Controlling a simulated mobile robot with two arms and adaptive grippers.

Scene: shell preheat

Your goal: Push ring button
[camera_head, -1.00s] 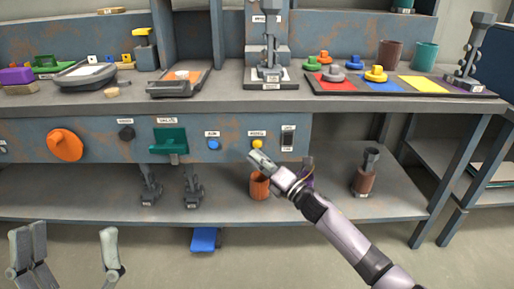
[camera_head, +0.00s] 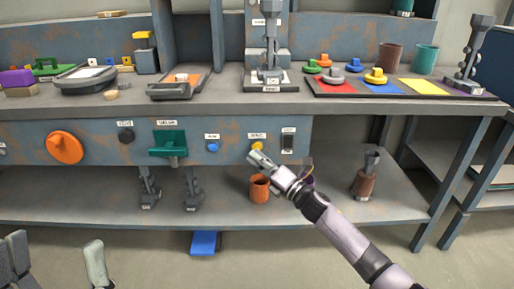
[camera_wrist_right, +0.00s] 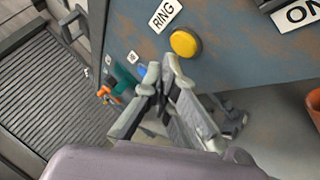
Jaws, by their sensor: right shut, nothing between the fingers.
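The yellow ring button (camera_head: 257,146) sits on the blue-grey front panel of the workbench, under a small white label. In the right wrist view the yellow button (camera_wrist_right: 185,43) is whole, and its label (camera_wrist_right: 165,15) reads RING. My right gripper (camera_head: 256,156) is shut and empty, its tip just below the button in the head view. In the wrist view its fingertips (camera_wrist_right: 163,74) are together, a little short of the button in the picture; no contact shows. My left gripper (camera_head: 58,256) is at the bottom left, fingers spread apart, away from the panel.
A blue button (camera_head: 212,147) and green valve handle (camera_head: 168,144) are left of the yellow button. A dark switch (camera_head: 287,143) is close on its right. An orange cup (camera_head: 260,188) stands on the lower shelf (camera_head: 320,208) below my right gripper.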

